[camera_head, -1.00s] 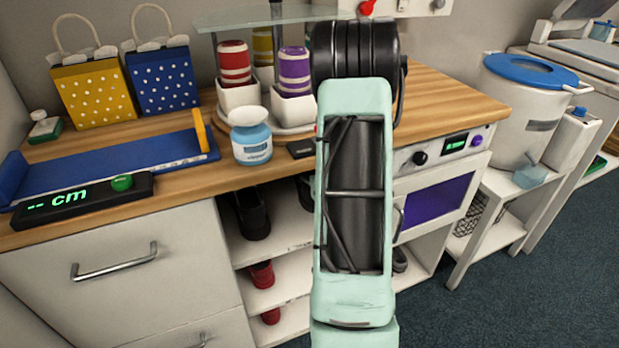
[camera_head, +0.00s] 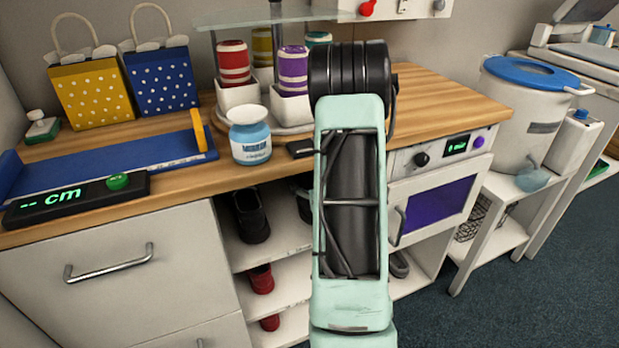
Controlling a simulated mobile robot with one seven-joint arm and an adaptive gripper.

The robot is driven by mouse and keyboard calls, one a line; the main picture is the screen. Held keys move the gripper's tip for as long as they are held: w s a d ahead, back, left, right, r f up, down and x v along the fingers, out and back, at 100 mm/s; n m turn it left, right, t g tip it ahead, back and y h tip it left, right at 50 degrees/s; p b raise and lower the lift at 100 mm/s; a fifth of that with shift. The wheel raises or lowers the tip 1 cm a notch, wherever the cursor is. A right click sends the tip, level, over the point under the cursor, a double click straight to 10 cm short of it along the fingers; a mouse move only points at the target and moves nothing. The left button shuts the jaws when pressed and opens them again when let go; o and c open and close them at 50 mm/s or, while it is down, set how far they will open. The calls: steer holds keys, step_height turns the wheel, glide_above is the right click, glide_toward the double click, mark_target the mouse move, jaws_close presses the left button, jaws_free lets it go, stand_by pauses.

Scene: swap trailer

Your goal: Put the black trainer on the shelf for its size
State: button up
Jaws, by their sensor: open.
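A black shoe (camera_head: 251,215) sits on the top shelf of the open shelf unit (camera_head: 262,252), under the worktop. I cannot tell whether it is the black trainer. Another dark shoe (camera_head: 303,197) is partly hidden behind my arm. The blue foot-measuring board (camera_head: 110,165) lies empty on the worktop at the left. Its black display (camera_head: 77,200) reads "-- cm". My gripper is out of view; only my pale green arm link and black joint show, in front of the shelves and worktop. Any size labels on the shelves are not readable.
Red shoes (camera_head: 261,279) sit on lower shelves, and a grey shoe (camera_head: 399,264) is right of my arm. A blue-and-white jar (camera_head: 250,135), gift bags (camera_head: 93,92) and a cup stand (camera_head: 262,122) crowd the worktop. The worktop's right part (camera_head: 445,98) is clear.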

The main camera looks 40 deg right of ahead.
steer(key=shift+r, duration=0.1)
steer(key=p+v, duration=0.2)
steer(key=v, duration=1)
